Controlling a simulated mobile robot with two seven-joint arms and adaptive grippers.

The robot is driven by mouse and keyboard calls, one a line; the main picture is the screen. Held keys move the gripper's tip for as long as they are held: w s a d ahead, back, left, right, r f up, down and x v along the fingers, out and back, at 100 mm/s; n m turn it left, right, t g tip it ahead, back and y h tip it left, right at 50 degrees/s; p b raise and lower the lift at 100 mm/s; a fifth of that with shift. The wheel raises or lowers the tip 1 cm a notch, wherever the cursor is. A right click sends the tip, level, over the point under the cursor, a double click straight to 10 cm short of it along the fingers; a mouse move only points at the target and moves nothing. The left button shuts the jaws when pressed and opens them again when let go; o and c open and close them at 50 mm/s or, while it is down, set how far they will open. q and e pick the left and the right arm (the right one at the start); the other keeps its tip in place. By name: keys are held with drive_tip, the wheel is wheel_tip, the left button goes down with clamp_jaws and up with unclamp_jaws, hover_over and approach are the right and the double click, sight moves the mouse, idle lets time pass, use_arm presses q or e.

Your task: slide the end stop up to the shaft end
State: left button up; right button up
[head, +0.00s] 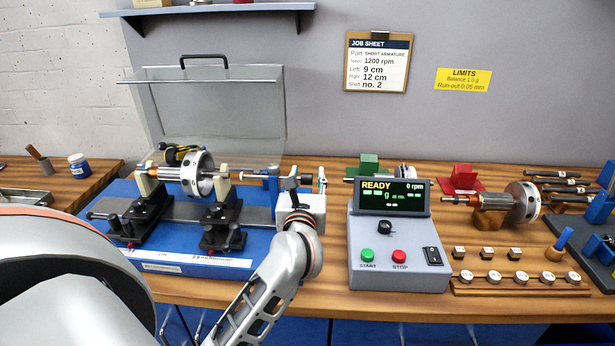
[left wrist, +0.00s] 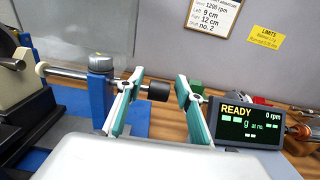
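The end stop (head: 272,186) is a blue post at the right end of the balancing machine. In the left wrist view the blue post (left wrist: 101,100) has a grey knob on top. The shaft end (left wrist: 14,63) is at the far left, with a small gap showing before the rod tip. The rotor (head: 197,174) rests on two black supports. My left gripper (head: 306,181) is open, its teal-padded fingers (left wrist: 157,80) either side of the black end. My right gripper is not in view.
The control box (head: 398,250) stands close to the right of my left gripper; its display reads READY, 0 rpm. A clear raised cover (head: 225,115) stands behind the rotor. A spare rotor (head: 522,202) and small weights (head: 493,277) lie further right.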

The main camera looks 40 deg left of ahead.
use_arm(q)
drive_tip(key=v, duration=1.2)
drive_tip(key=shift+s, duration=0.1)
